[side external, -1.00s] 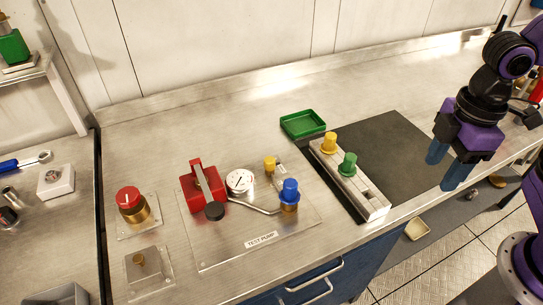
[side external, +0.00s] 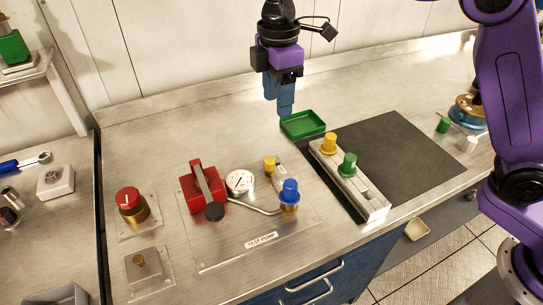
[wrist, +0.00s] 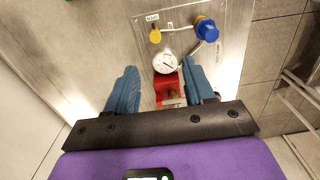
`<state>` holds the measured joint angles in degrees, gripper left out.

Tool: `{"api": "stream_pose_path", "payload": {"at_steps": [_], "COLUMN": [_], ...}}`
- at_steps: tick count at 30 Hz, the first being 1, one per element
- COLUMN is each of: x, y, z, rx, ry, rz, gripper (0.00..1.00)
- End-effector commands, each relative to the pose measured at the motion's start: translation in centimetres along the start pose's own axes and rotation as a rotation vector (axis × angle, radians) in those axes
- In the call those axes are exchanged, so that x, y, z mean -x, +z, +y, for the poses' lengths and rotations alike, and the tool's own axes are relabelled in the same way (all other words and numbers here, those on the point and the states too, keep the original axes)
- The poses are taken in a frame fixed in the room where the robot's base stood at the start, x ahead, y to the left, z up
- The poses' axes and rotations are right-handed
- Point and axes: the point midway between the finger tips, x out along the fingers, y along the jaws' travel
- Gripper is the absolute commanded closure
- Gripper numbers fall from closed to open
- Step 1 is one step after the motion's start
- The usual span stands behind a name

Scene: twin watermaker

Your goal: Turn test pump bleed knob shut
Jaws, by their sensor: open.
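The test pump unit stands on a clear plate (side external: 225,255) labelled TEST PUMP. It has a red pump body (side external: 188,192) with a black round cap (side external: 214,211), a white gauge (side external: 240,182), a small yellow knob (side external: 269,163) and a larger blue knob (side external: 290,190). The wrist view shows the yellow knob (wrist: 155,37) near a small label, and the blue knob (wrist: 207,30). No label legibly names the bleed knob. My gripper (side external: 280,108) is open and empty, above the counter behind the pump. In the wrist view my gripper (wrist: 160,88) has blue fingers either side of the red body.
A green tray (side external: 303,133) lies behind the unit. A grey block with yellow and green knobs (side external: 374,208) stands to its right, beside a dark mat (side external: 400,150). A red-topped brass knob (side external: 130,200) and a brass-knobbed plate (side external: 160,281) stand left.

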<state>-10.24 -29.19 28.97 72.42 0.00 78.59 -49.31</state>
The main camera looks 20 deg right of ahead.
Motion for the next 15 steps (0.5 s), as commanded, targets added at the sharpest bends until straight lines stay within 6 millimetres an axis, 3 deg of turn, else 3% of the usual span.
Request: {"api": "stream_pose_path", "payload": {"at_steps": [8,15], "x": [-0.6,-4.0], "y": [-0.7,-0.6], "z": [1.4,1.3], "rx": [0.025,0.023], "ry": [-0.002,-0.004], "rz": [-0.002,-0.003], "gripper": [0.47,0.47]}}
